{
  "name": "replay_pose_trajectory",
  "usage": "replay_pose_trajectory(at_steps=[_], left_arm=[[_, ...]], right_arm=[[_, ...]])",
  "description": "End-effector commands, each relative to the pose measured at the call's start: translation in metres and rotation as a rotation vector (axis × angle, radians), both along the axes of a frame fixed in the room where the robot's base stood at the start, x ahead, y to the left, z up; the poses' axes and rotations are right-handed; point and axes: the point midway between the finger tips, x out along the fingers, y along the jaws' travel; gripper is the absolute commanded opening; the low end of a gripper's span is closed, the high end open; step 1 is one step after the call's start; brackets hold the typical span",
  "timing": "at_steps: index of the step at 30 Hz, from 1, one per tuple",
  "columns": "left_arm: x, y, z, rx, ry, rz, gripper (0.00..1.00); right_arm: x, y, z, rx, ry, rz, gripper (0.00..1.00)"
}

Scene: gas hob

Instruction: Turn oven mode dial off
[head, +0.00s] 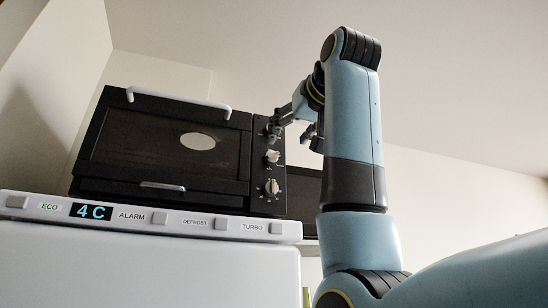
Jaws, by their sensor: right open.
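A black oven (165,150) shows with a control panel (263,207) down its right side. The panel carries a middle dial (272,156) and a lower dial (272,187), both with pale knobs. The top of the panel is partly hidden by my gripper, so a dial there is hard to make out. Which one is the mode dial cannot be read. My right gripper (291,133) is open in front of the upper right part of the panel, just above the middle dial. It appears empty. My left gripper is out of view.
A white fridge (150,265) with a button strip and a "4 C" display (91,211) stands in front, below the oven. The oven door has a white handle (180,102). My right arm fills the right of the view.

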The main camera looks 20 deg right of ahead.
Motion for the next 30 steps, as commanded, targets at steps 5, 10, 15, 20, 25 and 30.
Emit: replay_pose_trajectory(at_steps=[5,10,15,20,25,30], left_arm=[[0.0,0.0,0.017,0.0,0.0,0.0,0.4],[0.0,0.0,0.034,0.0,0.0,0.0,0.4],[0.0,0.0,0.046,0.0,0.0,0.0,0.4],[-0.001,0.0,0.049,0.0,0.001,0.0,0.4],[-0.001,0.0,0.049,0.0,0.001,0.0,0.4],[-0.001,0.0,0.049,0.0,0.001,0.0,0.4]], right_arm=[[0.029,0.001,0.003,-0.001,0.006,0.0,0.55],[0.064,0.002,0.004,-0.001,0.005,0.001,0.55],[0.09,0.003,0.002,0.0,0.004,0.0,0.55],[0.101,0.003,0.001,0.0,0.001,0.0,0.55],[0.103,0.003,0.0,0.0,0.0,0.0,0.55],[0.103,0.003,0.0,0.0,0.0,0.0,0.47]])
